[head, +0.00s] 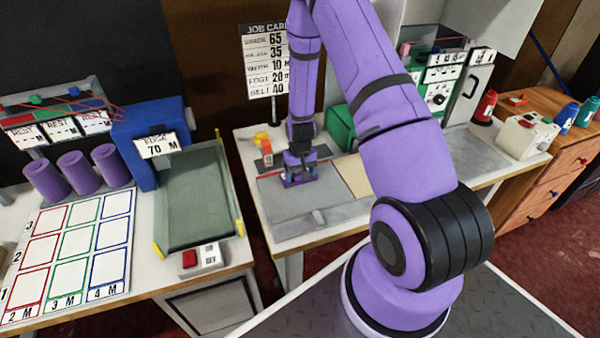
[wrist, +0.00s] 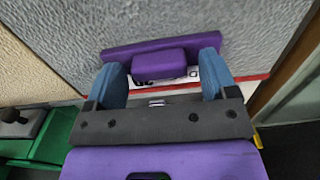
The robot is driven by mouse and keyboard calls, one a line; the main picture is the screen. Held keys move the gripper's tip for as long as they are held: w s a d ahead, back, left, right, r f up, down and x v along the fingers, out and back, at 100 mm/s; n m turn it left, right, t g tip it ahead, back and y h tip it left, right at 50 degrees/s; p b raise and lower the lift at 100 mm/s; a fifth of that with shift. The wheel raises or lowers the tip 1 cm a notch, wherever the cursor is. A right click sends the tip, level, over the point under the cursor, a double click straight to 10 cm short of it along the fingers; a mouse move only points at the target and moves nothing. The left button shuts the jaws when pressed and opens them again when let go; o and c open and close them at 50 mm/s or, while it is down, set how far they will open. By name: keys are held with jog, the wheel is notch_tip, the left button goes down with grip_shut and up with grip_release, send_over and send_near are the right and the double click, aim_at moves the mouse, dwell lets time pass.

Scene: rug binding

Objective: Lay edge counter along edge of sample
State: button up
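The edge counter, a purple bar with a raised block, shows between my fingers in the wrist view (wrist: 158,64) and under my gripper in the head view (head: 299,182). It lies on or just above the grey sample (wrist: 200,20), near the sample's edge, where a white strip with a red line (wrist: 255,77) runs. The sample also shows in the head view (head: 290,222). My gripper (wrist: 163,70) has its blue fingers either side of the block, with a small gap visible on the right. A dark-marked white label is partly hidden between the fingers.
A beige piece (head: 353,175) lies beside the sample. A green box (head: 341,127) and an orange item (head: 264,146) stand behind. The left table holds a blue machine (head: 150,130), purple rolls (head: 78,174) and a grid board (head: 70,255).

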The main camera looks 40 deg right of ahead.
notch_tip(320, 180, up, 12)
notch_tip(320, 180, up, 12)
jog(key=t, duration=0.1)
send_over(300, 173)
jog(key=a, duration=0.3)
jog(key=s+a+r+n+t, duration=0.1)
jog(key=s+a+r, duration=0.15)
jog(key=r, duration=0.35)
jog(key=s+a+r, duration=0.1)
jog(key=s+r, duration=0.2)
jog(key=r, duration=0.2)
jog(key=s+a+r+n+t, duration=0.1)
jog(key=s+a+r, duration=0.2)
jog(key=s+r, duration=0.4)
jog(key=s+a+r+n+t, duration=0.1)
jog(key=s+r, duration=0.6)
jog(key=s, duration=0.7)
jog(key=shift+a+t, duration=0.6)
jog(key=shift+a, duration=0.65)
jog(key=shift+d, duration=0.1)
